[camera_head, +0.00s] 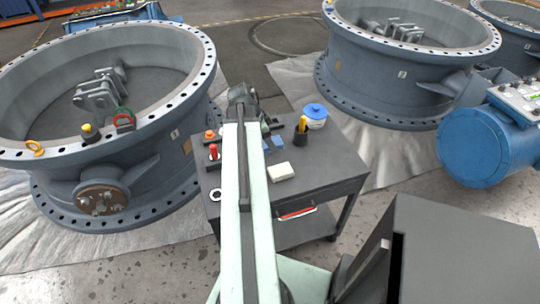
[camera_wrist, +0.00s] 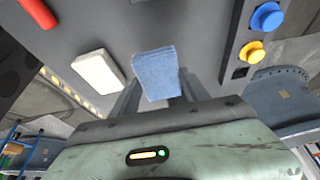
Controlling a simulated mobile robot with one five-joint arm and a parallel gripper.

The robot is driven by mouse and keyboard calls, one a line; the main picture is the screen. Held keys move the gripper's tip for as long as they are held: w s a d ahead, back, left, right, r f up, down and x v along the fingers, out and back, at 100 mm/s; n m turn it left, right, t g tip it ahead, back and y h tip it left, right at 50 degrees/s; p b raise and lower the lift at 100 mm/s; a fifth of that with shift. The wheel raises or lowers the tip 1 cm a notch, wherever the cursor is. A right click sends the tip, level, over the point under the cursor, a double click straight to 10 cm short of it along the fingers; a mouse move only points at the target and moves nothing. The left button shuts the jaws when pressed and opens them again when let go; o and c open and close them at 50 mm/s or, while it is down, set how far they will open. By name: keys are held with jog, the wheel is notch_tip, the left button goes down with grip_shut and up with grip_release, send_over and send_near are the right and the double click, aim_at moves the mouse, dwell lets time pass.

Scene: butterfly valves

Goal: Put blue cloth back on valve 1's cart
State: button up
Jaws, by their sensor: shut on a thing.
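The blue cloth (camera_wrist: 158,70) is folded into a small block and sits between the two fingers of my gripper (camera_wrist: 158,84) in the wrist view. My gripper is shut on it, over the dark grey top of the cart (camera_head: 335,170). I cannot tell whether the cloth touches the top. In the head view my arm hides the gripper, and a small blue patch beside the arm seems to be the cloth. The cart stands at the right of valve 1 (camera_head: 160,165), a large grey ring marked 1.
The cart also bears a white block (camera_head: 281,171), a blue-lidded tub (camera_head: 315,117), a dark cup with yellow tools (camera_head: 301,132), a red item (camera_head: 213,152) and a white ring (camera_head: 216,195). Valve 2 (camera_head: 400,80) stands behind right. A dark box (camera_head: 460,250) is at front right.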

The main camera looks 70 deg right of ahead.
jog(key=shift+f, duration=0.1)
notch_tip(320, 180, down, 4)
jog(key=b, duration=0.3)
jog(key=shift+b, duration=0.35)
jog(key=shift+r, duration=0.25)
jog(key=shift+f, duration=0.25)
jog(key=o, duration=1.2)
jog(key=shift+r, duration=0.1)
